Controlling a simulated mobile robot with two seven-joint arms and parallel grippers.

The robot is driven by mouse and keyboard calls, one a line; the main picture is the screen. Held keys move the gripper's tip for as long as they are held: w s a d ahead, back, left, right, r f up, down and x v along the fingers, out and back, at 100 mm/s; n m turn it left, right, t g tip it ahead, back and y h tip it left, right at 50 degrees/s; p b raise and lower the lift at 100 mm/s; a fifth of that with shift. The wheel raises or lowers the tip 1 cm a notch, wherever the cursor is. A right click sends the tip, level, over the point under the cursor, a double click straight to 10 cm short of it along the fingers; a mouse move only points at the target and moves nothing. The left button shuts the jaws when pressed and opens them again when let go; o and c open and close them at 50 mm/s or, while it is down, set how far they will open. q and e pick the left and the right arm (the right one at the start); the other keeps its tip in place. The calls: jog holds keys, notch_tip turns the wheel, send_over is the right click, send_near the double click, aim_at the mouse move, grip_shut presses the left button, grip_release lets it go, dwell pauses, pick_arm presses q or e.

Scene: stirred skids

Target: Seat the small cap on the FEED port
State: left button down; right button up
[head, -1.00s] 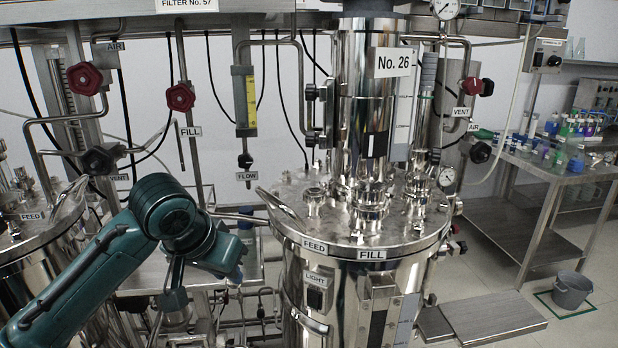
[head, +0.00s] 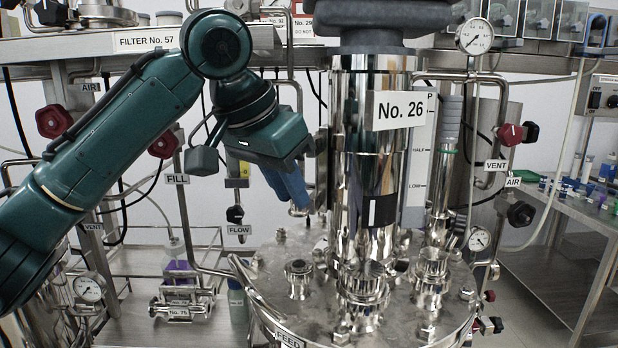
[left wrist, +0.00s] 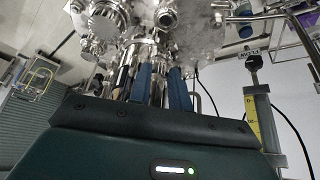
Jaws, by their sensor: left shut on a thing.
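My left gripper (head: 296,198) hangs over the lid of vessel No. 26, with its blue fingers pointing down. It is shut on a small silvery cap (head: 299,211), which shows just below the fingertips. In the left wrist view the fingers (left wrist: 161,78) have shiny metal between them; the cap's outline is hard to make out there. The FEED port (head: 299,280) is a short metal fitting near the front left of the lid, above the partly cut-off FEED label (head: 289,341). The cap is above and behind this port in the picture, apart from it. My right gripper is not in view.
The tall polished column (head: 368,170) with the No. 26 sign stands close right of the gripper. Other fittings (head: 431,275) crowd the lid's right side. A bent pipe (head: 190,215) with the FILL tag runs at left. A side table (head: 570,225) stands at right.

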pick_arm(q)
notch_tip(320, 180, down, 5)
jog(key=shift+r, duration=0.15)
jog(key=shift+f+b, duration=0.75)
jog(key=shift+b, duration=0.15)
jog(key=shift+f+b, duration=0.35)
jog(key=shift+b, duration=0.05)
jog(key=shift+r+p, duration=0.25)
jog(key=shift+p, duration=0.05)
jog(key=shift+s+r, duration=0.1)
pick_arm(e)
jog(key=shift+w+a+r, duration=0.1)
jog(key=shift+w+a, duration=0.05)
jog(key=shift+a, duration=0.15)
pick_arm(q)
jog(key=shift+a+p, duration=0.1)
jog(key=shift+p, duration=0.3)
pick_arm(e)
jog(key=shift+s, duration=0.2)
pick_arm(q)
jog(key=shift+f, duration=0.6)
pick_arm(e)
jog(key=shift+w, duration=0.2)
